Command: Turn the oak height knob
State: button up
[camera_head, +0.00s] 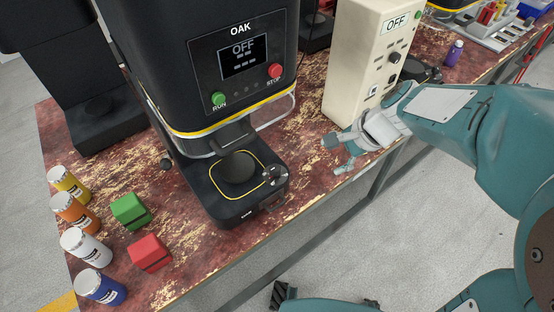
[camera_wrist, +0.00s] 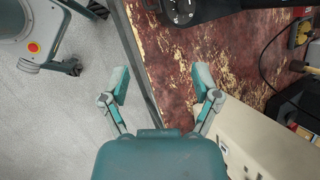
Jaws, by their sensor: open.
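The black machine marked OAK (camera_head: 240,70) stands on the worn red bench; its screen reads OFF. A small dark round knob (camera_head: 166,163) sticks out low on its left side. A dark fitting with light marks (camera_head: 272,177) sits at the front right of its base, and a similar marked dial (camera_wrist: 181,12) shows at the top of the wrist view. I cannot tell which is the height knob. My gripper (camera_head: 335,157) is right of the base, near the bench's front edge, apart from the machine. In the wrist view my gripper (camera_wrist: 161,78) is open and empty.
A beige control box (camera_head: 365,60) stands right of the machine, close to my gripper. Green (camera_head: 131,211) and red (camera_head: 150,253) blocks and several capped jars (camera_head: 84,247) occupy the bench's left end. A wire guard (camera_head: 274,117) crosses the machine's front.

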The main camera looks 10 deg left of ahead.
aim_at(276, 167)
jog(key=w+a+f+m+y, duration=0.1)
jog(key=w+a+f+m, duration=0.1)
jog(key=a+f, duration=0.2)
jog(key=w+a+f+m+g+y, duration=0.1)
jog(key=w+a+f+m, duration=0.1)
jog(key=a+f, duration=0.3)
jog(key=w+a+f+m+y, duration=0.1)
jog(key=w+a+f+m, duration=0.1)
jog(key=a+f, duration=0.3)
jog(key=shift+w+a+f+m+g, duration=0.15)
jog(key=shift+f+m, duration=0.15)
jog(key=shift+f, duration=0.75)
jog(key=shift+w+a+f+m+g, duration=0.15)
jog(key=shift+f+m, duration=0.15)
jog(key=shift+f, duration=0.75)
jog(key=shift+d, duration=0.1)
grip_shut()
